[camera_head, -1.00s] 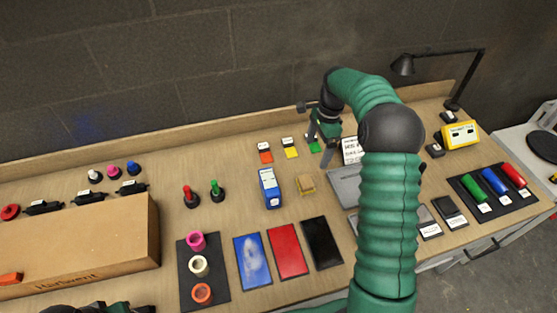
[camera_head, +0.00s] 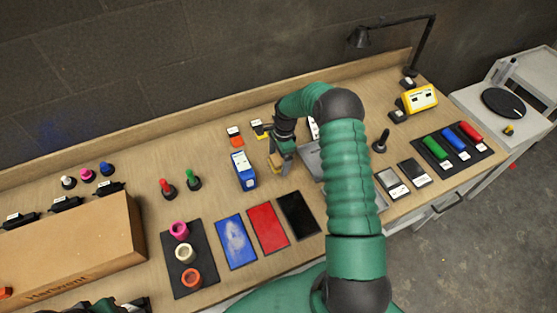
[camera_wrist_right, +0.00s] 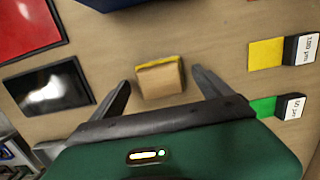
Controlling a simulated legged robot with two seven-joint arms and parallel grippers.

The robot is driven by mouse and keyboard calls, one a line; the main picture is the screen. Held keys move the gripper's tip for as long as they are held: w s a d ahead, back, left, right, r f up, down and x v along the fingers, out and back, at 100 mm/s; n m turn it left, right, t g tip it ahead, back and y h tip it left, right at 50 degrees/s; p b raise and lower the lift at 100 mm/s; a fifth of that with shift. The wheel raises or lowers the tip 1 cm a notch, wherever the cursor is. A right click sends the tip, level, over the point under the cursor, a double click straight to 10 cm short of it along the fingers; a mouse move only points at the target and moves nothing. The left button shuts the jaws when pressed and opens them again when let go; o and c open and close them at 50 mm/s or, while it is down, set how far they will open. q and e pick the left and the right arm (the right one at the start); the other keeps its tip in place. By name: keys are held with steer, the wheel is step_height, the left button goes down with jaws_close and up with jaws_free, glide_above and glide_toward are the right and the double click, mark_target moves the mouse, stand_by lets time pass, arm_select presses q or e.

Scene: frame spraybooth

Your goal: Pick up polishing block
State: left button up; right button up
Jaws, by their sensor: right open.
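The polishing block is a small tan block with a yellow layer. In the right wrist view the block (camera_wrist_right: 160,82) lies on the bench, centred between my two fingers, with a gap on each side. In the head view the block (camera_head: 274,160) is partly hidden by my right gripper (camera_head: 281,168), which points down over it. In the wrist view my right gripper (camera_wrist_right: 162,90) is open and empty. At the bottom left of the head view a dark and green part of my left arm (camera_head: 105,304) shows; its jaws cannot be made out.
A blue box (camera_head: 243,170) stands just left of the block. Blue, red and black panels (camera_head: 267,229) lie in front. Orange (camera_head: 236,136) and yellow tagged pads lie behind. A grey plate (camera_head: 311,160) is close on the right, partly behind my arm.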

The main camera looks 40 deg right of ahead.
mark_target(277, 159)
steer(key=shift+a+f, duration=0.15)
steer(key=shift+f, duration=0.1)
steer(key=shift+w+a, duration=0.1)
steer(key=shift+w, duration=0.1)
steer(key=shift+s+d, duration=0.1)
steer(key=shift+d, duration=0.1)
steer(key=c, duration=1.5)
steer(key=shift+o, duration=0.2)
steer(key=shift+a, duration=0.1)
steer(key=shift+r+b, duration=0.3)
steer(key=shift+r, duration=0.2)
step_height(277, 159, up, 2)
steer(key=shift+r+b, duration=0.25)
steer(key=shift+b, duration=0.2)
steer(key=s+a, duration=0.2)
steer(key=s, duration=0.2)
steer(key=s+a+r+b, duration=0.1)
steer(key=s+a, duration=0.2)
steer(key=s, duration=0.2)
steer(key=s+a+b, duration=0.1)
steer(key=s+a, duration=0.1)
steer(key=s, duration=0.3)
steer(key=shift+a+r, duration=0.25)
steer(key=shift+a, duration=0.05)
